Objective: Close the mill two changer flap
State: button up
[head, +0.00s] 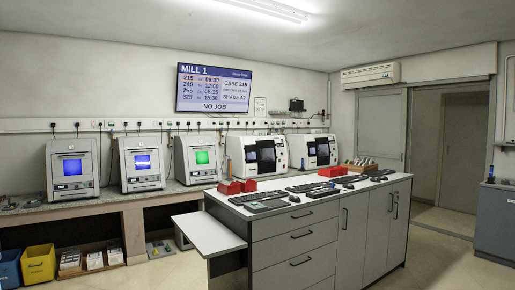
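Several machines stand in a row on the back counter. Three grey-white machines with lit windows are at the left: the first (72,190) and second (142,182) glow blue, the third (185,172) glows green. Two white machines with dark windows stand to their right, a nearer one (237,148) and a farther one (298,144). Labels are too small to read, so I cannot tell which is mill two. I cannot make out a changer flap or whether one is open. My gripper is not in view.
A grey cabinet island (290,227) with keyboards and red boxes (229,187) stands in front of the counter. A yellow bin (39,262) and a blue bin (9,270) are at lower left. A wall screen (213,88) reads MILL 1, NO JOB. Floor shows at right.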

aim_at(249, 148)
jog(key=u, duration=1.1)
jog(key=i, duration=7.6)
jog(key=z, duration=1.6)
